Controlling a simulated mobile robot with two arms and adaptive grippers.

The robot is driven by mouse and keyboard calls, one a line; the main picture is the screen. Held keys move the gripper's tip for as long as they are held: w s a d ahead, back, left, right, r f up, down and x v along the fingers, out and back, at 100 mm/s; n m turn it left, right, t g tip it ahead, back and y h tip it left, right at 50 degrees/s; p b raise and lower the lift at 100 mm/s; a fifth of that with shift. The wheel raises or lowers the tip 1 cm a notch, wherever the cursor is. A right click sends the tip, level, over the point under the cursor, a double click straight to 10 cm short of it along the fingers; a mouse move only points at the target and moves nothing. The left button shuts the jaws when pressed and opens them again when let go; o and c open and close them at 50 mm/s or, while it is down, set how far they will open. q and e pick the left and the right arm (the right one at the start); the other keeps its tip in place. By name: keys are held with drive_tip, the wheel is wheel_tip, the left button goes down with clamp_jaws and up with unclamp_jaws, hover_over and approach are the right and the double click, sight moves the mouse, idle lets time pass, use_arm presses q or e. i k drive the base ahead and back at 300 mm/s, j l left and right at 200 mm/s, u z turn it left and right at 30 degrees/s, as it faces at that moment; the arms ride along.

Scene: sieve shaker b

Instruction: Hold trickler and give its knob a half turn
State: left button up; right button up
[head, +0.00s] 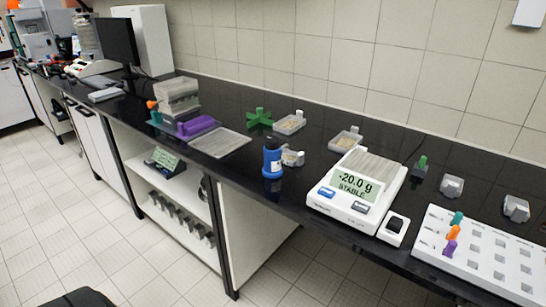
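No part is plainly marked as the trickler, and I cannot tell for sure which one it is. A small white box with a black top (393,228) stands against the right front of the balance. A small dark piece with a green top (420,166) stands behind the balance's right side. A blue bottle with a dark cap (272,158) stands upright near the bench's front edge. The white balance (333,206) reads -20.0 g and STABLE, with a ribbed grey pan on top. Neither of my grippers is in view.
A white rack (470,268) with coloured pegs stands at the right. Small trays (345,141) and a green cross-shaped piece (259,117) lie behind the bottle. A flat grey sieve plate (220,142) and a purple piece (196,127) lie left.

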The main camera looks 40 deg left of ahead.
sight(272, 142)
drive_tip(key=j, duration=0.7)
drive_tip(key=k+j, duration=0.1)
drive_tip(key=j, duration=0.6)
